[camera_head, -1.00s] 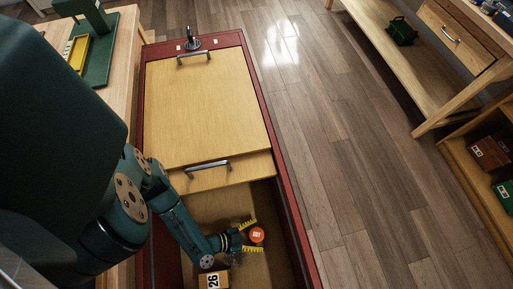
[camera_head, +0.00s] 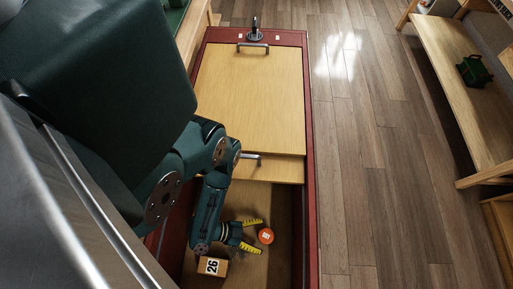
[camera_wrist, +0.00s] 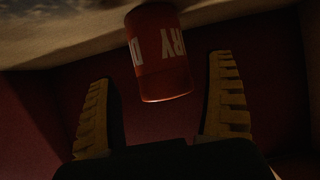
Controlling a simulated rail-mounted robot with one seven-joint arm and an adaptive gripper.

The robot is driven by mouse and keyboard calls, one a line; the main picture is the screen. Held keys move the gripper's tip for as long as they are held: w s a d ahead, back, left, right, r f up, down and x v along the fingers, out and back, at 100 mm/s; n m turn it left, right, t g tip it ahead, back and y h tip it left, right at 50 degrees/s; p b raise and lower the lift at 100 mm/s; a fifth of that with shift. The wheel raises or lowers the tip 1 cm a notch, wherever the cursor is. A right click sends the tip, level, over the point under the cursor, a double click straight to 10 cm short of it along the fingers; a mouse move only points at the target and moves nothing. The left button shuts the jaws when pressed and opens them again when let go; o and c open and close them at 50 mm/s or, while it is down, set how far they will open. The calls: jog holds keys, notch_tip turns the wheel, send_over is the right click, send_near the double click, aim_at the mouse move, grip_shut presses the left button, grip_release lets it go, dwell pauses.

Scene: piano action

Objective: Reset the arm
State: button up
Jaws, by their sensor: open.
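My gripper (camera_head: 252,235) is low inside the open part of the red-framed box, in the head view. Its two yellow ridged fingers are spread apart with nothing held between them. A small orange-red can with a white label (camera_head: 266,236) stands just past the fingertips, apart from them. In the wrist view the can (camera_wrist: 160,60) shows beyond and between the open fingers (camera_wrist: 160,105), with partly readable white letters. My arm reaches down into the box from the left.
A wooden block marked 26 (camera_head: 212,266) lies in the box near my gripper. Wooden panels with metal handles (camera_head: 252,95) cover the far part of the box. The red rim (camera_head: 311,150) borders it. Wooden floor (camera_head: 370,170) is clear to the right, before a shelf bench (camera_head: 455,90).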

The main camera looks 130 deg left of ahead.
jog(key=shift+s+d+r, duration=0.2)
jog(key=shift+s+r, duration=0.05)
jog(key=shift+s, duration=0.05)
dwell(0.5)
